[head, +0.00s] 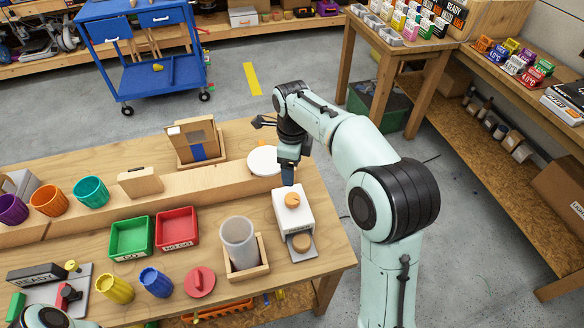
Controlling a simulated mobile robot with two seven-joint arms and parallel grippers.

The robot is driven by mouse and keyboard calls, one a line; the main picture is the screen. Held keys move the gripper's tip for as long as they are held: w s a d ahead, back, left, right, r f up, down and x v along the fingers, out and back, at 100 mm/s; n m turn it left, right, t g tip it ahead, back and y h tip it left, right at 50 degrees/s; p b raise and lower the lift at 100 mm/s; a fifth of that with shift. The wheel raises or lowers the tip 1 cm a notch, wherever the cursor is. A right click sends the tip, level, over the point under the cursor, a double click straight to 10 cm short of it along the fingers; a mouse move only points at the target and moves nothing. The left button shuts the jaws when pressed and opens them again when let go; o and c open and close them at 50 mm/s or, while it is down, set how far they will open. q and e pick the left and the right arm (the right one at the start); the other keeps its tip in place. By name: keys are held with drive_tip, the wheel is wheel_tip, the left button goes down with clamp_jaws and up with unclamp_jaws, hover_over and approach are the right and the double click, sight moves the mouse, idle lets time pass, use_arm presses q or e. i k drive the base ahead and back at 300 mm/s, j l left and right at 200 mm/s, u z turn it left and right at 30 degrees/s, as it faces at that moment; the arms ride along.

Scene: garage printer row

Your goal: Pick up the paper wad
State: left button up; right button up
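I cannot clearly make out a paper wad. A small tan-orange lump (292,199) sits on top of a white box-shaped device (294,215) at the right end of the workbench; I cannot tell whether it is the wad. My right gripper (288,178) points down just above and behind the lump, apart from it as far as I can see. Its fingers are small and dark, and their gap does not show. Only a piece of my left arm shows at the bottom left corner; its gripper is out of view.
A round tan disc (302,242) lies at the device's front. A frosted cup (239,242) stands in a wooden holder left of it. Green (131,238) and red (177,228) trays lie further left. A white disc (264,161) and a wooden frame (196,142) are behind.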

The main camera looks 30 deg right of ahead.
sight(301, 243)
drive_tip(key=k, duration=1)
